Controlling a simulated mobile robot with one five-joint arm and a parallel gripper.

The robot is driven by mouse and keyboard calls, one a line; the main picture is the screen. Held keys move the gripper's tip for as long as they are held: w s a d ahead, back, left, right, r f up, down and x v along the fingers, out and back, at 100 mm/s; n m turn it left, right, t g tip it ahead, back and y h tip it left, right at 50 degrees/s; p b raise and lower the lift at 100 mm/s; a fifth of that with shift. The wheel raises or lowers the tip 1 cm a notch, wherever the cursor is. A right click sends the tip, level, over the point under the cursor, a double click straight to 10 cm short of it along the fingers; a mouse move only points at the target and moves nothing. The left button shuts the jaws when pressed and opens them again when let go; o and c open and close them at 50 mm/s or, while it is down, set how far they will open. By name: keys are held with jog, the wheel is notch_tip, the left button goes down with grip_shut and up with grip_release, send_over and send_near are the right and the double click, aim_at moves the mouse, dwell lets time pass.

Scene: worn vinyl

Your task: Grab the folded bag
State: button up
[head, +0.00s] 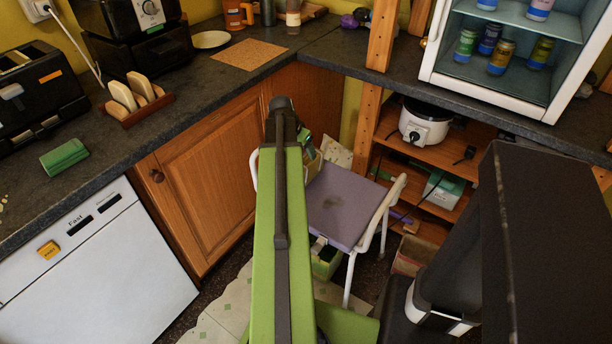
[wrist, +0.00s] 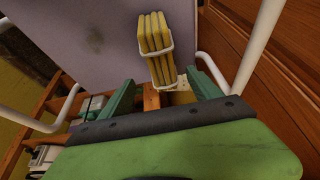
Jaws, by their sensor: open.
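A yellow folded bundle, which looks like the folded bag (wrist: 153,32), shows in the wrist view with a white strap or band around it. It lies at the edge of the purple-grey chair seat (wrist: 90,45). My gripper (wrist: 162,90) is open, its two green fingers apart at either side of the bundle's near end. I cannot tell whether they touch it. In the head view my green arm reaches over the chair seat (head: 340,205) and hides most of the gripper and the bundle.
White chair tubes (wrist: 215,70) stand close around my gripper. Wooden cabinet doors (head: 205,170) are on the left, and shelves with a white slow cooker (head: 424,122) are behind. A white open-front cabinet (head: 495,85) holds several cans.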

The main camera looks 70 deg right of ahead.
aim_at(307, 160)
jog(key=b+x, duration=0.6)
jog(key=x, duration=0.2)
jog(key=shift+d+f+b, duration=0.1)
jog(key=shift+f+b, duration=0.2)
jog(key=shift+f, duration=0.1)
jog(key=shift+d+f, duration=0.15)
jog(key=shift+d, duration=0.05)
jog(key=b+x, duration=0.5)
jog(key=shift+w+f, duration=0.2)
jog(key=shift+w, duration=0.05)
jog(key=shift+r, duration=0.2)
jog(key=c, duration=1.5)
